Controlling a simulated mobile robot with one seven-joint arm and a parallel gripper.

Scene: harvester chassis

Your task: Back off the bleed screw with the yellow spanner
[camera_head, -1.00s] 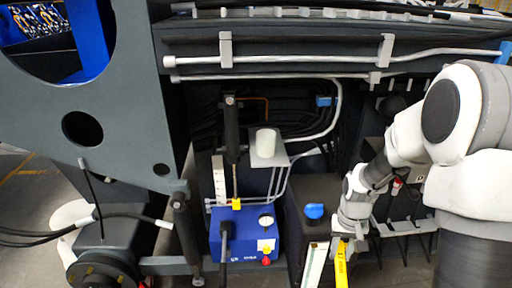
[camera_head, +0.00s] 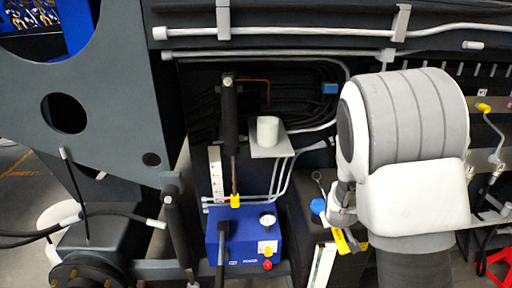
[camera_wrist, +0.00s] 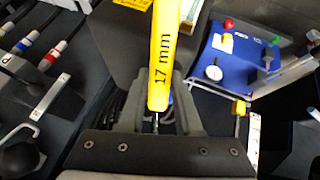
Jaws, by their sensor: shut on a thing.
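The yellow spanner (camera_head: 341,241), marked 17 mm, is in my gripper (camera_head: 339,214). In the wrist view the spanner (camera_wrist: 161,55) stands between the two grey fingers of my gripper (camera_wrist: 158,88), which are shut on it. Its yellow shank runs out past the top edge there. In the head view a thin grey ring end (camera_head: 318,178) shows above the gripper, apparently the spanner's other end. The blue pump unit (camera_head: 238,240) stands left of my gripper, apart from the spanner. I cannot make out which fitting is the bleed screw.
The blue unit carries a gauge (camera_head: 267,220), a red knob (camera_head: 267,265) and a black lever (camera_head: 222,240). A black cylinder (camera_head: 229,115) stands upright behind it. A white cup (camera_head: 268,130) sits on a grey bracket. Pipes and hoses line the chassis around my arm.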

